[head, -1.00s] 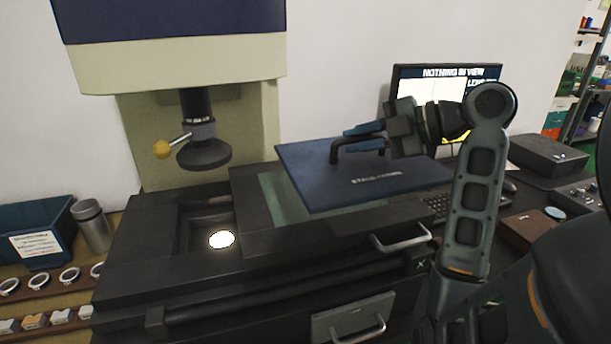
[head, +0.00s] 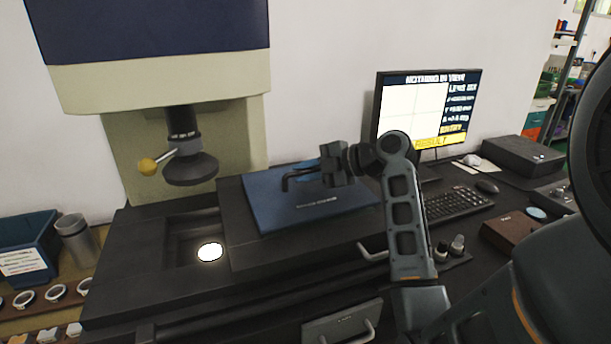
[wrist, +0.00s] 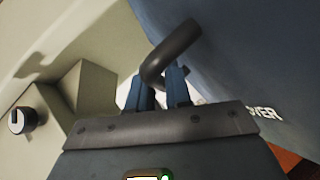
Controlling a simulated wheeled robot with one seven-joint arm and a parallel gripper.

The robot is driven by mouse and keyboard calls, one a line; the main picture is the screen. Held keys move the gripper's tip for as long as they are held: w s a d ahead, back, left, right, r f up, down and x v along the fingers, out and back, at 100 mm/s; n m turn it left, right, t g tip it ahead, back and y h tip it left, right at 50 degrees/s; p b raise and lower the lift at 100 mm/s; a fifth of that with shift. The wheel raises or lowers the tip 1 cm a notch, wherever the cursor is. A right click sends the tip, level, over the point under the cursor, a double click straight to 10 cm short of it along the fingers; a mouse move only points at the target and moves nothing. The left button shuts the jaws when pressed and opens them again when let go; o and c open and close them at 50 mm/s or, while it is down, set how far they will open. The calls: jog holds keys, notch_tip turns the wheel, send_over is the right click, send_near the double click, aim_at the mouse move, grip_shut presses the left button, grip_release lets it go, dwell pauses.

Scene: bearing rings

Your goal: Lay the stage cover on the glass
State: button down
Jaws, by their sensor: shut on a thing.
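The stage cover (head: 275,217) is a flat blue plate with a dark bar handle and white lettering. In the head view it lies flat or nearly flat over the stage top, right of the lit round spot. My gripper (head: 300,178) is shut on the cover's handle; my arm hides the handle's right part. In the wrist view the fingers (wrist: 160,90) close on the curved handle (wrist: 172,50), with the cover (wrist: 240,60) behind. I cannot tell whether the cover rests fully on the stage.
The measuring column with its lens (head: 190,168) and yellow-knobbed lever (head: 148,167) stands left of the cover. The lit spot (head: 210,252) sits in a recess. A monitor (head: 425,115) and keyboard (head: 455,204) are at right. A blue bin (head: 25,240) and metal cup (head: 75,240) are at far left.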

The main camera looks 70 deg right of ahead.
jog(key=shift+f, duration=0.7)
jog(key=c, duration=1.1)
grip_release()
jog(key=shift+o, duration=0.2)
jog(key=shift+s, duration=0.1)
notch_tip(320, 180, up, 5)
jog(key=b, duration=0.2)
send_over(352, 196)
jog(key=shift+d+f, duration=0.1)
jog(key=shift+f, duration=0.1)
